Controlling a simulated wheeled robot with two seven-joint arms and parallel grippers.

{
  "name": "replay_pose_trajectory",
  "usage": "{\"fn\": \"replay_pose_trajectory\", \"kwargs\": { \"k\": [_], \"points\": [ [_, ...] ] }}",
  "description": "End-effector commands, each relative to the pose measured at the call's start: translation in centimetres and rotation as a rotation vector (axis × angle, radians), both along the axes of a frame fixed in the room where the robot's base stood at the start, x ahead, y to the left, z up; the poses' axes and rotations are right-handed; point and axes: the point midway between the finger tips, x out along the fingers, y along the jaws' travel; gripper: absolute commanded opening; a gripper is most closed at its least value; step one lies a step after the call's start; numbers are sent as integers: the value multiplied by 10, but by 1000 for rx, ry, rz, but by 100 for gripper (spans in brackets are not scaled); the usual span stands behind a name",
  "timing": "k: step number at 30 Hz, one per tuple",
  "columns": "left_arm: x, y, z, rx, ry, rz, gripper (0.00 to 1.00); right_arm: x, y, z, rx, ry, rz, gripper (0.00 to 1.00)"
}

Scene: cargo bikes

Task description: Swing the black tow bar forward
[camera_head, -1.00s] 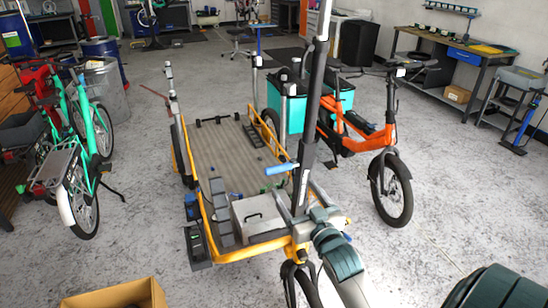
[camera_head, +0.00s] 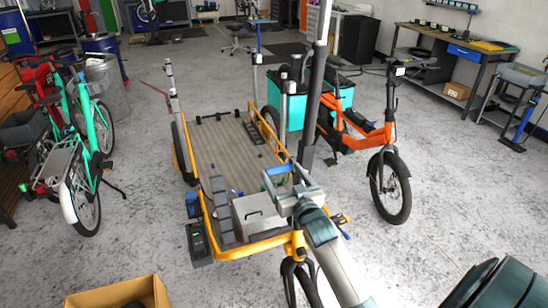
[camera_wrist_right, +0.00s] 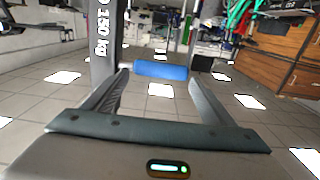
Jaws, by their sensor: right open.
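A tall dark post (camera_head: 314,95), apparently the black tow bar, stands nearly upright at the right front of the yellow-framed cargo bike (camera_head: 263,243). Its lower end is hidden behind my right gripper. In the right wrist view the dark post (camera_wrist_right: 103,45) bears "150 kg" in white, at the left finger. A blue grip (camera_head: 277,170) sticks out to the left of the post. In the right wrist view the blue grip (camera_wrist_right: 160,71) lies crosswise at the fingertips. My right gripper (camera_head: 288,179) is open around or just short of it; contact cannot be told. My left gripper is out of view.
The bike's flat bed (camera_head: 222,150) holds a grey box (camera_head: 258,212) close to my right gripper. Upright posts stand around the bed. An orange bike (camera_head: 365,135) stands to the right, green bikes (camera_head: 85,150) to the left. A cardboard box (camera_head: 120,295) is in front.

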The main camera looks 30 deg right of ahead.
Motion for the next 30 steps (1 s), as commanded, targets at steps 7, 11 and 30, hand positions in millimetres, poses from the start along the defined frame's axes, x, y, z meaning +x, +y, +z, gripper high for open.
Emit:
{"fn": "replay_pose_trajectory", "kwargs": {
  "k": [7,11,30],
  "points": [
    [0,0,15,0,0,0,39,41,-10,3,0,1,0,78],
    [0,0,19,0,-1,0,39,58,-14,1,1,2,0,78],
    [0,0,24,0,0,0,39,77,-18,0,0,1,0,73]
  ]
}}
